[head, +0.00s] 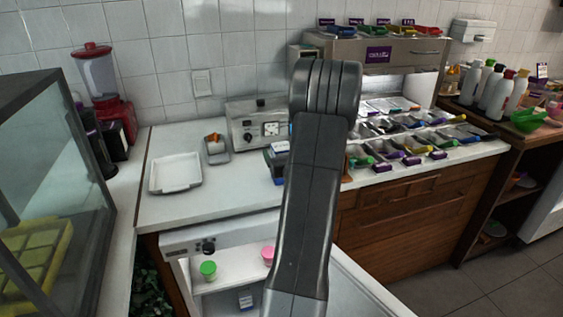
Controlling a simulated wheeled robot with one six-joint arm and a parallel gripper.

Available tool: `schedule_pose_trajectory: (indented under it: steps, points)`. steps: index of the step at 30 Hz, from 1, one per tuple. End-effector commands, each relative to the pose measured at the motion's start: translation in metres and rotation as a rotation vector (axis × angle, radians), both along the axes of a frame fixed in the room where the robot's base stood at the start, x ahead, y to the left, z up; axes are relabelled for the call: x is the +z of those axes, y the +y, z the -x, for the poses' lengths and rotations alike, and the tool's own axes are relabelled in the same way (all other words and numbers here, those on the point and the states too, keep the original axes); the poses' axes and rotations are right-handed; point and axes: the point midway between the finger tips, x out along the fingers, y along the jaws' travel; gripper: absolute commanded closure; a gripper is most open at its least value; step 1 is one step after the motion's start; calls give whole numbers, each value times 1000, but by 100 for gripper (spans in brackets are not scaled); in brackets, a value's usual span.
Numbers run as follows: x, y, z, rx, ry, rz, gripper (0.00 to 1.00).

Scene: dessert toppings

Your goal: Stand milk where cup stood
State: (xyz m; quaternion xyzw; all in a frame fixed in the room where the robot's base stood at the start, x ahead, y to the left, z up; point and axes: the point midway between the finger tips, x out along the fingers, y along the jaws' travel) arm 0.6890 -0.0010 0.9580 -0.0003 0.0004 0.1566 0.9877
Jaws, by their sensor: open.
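The pink cup is partly covered by my arm. My arm rises through the middle of the head view and hides part of the cabinet and counter. I do not see my gripper's fingers.
A white tray (176,188) and a small grey tray (204,154) with an orange item lie on the counter (190,209). A dark object with blue and white parts (277,160) is beside my arm. Toppings bins are right; a glass case (85,160) is left.

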Motion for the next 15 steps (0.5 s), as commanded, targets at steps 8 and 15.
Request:
schedule_pose_trajectory:
  steps: [8, 15]
  points:
    - [0, 5, -17, -1, 0, -1, 20]
    - [0, 5, -17, -1, 0, -1, 42]
